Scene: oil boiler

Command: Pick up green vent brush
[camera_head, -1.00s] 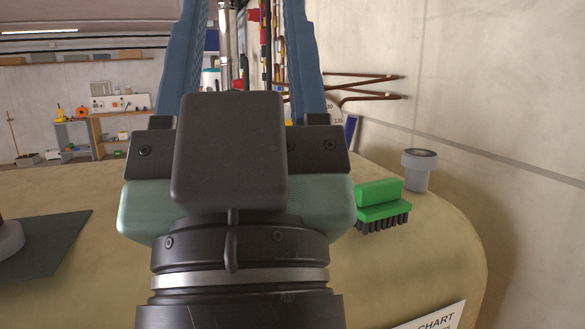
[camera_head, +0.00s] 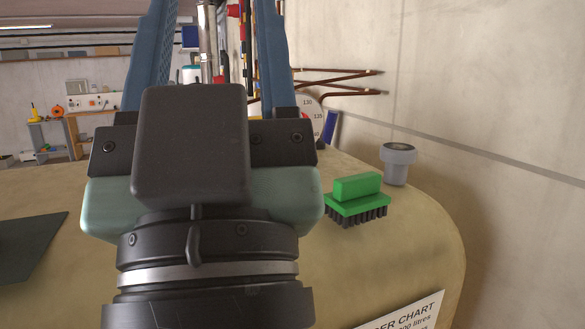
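The green vent brush (camera_head: 357,196) sits on the tan surface at the right, dark bristles down and green block handle up. It shows whole, just right of my gripper's body. My gripper (camera_head: 212,10) points up and away from the camera, with its two blue fingers spread wide apart. It is open, and no object shows held between the fingers. The fingertips run out of the top of the picture. The brush is outside the fingers, to their right and lower in the picture.
A grey round fitting (camera_head: 397,163) stands behind the brush to the right, near the concrete wall (camera_head: 480,90). A dark mat (camera_head: 30,246) lies at left on the tan surface (camera_head: 395,255). A printed chart (camera_head: 408,313) is at bottom right. A gauge and pipes are behind.

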